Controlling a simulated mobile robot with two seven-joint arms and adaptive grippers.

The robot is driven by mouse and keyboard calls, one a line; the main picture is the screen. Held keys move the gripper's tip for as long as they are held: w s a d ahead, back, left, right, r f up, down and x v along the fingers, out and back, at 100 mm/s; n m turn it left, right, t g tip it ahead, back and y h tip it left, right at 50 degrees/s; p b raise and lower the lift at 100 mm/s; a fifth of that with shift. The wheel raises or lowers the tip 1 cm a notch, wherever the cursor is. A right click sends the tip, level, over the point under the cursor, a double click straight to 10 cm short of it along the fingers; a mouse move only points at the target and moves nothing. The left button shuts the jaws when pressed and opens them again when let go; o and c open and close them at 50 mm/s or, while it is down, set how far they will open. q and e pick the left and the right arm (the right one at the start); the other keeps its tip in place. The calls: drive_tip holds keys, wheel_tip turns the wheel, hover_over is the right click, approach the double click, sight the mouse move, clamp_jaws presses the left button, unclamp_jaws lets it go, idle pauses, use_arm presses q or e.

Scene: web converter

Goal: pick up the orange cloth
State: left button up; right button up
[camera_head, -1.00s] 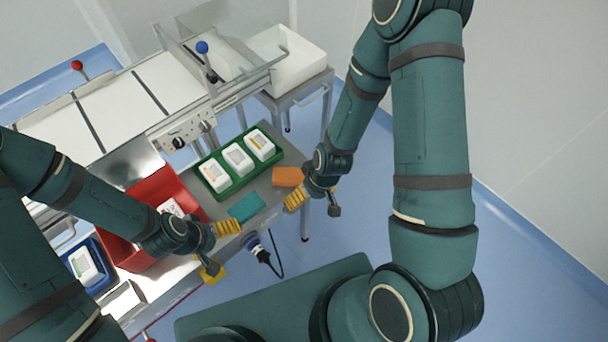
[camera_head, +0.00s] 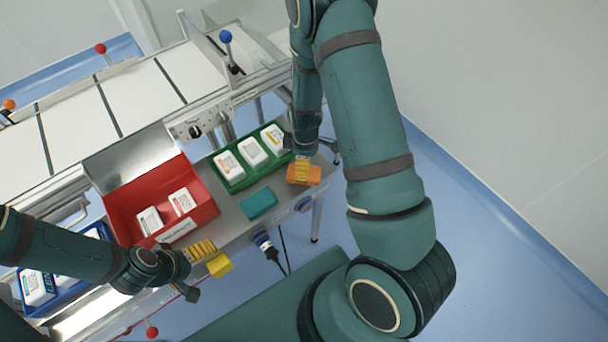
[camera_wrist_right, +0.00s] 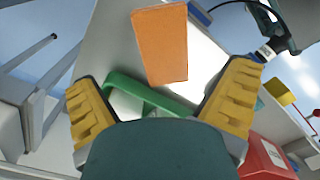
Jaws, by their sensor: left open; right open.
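The orange cloth (camera_head: 317,176) lies flat on the right end of the grey worktop, close to the edge. My right gripper (camera_head: 302,174) is over it in the head view and hides part of it. In the right wrist view, the orange cloth (camera_wrist_right: 160,45) shows whole, beyond and between the spread yellow fingers of my right gripper (camera_wrist_right: 162,92). The fingers are open and hold nothing. My left gripper (camera_head: 222,256) is open and empty by the front edge of the worktop, in front of the red bin.
A teal cloth (camera_head: 259,203) lies left of the orange one. Behind it is a green tray (camera_head: 232,184) with white packs. A red bin (camera_head: 117,206) and a blue bin (camera_head: 67,298) stand further left. A plug with a cable (camera_head: 265,247) is at the worktop front.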

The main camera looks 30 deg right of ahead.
drive_tip(key=shift+a+f+b, duration=0.2)
drive_tip(key=shift+f+b, duration=0.15)
drive_tip(key=shift+f, duration=1.15)
drive_tip(key=shift+a+f+b, duration=0.15)
drive_tip(key=shift+f+b, duration=0.2)
drive_tip(key=shift+f, duration=1.15)
drive_tip(key=shift+c, duration=0.3)
drive_tip(key=c, duration=1)
drive_tip(key=shift+c, duration=0.2)
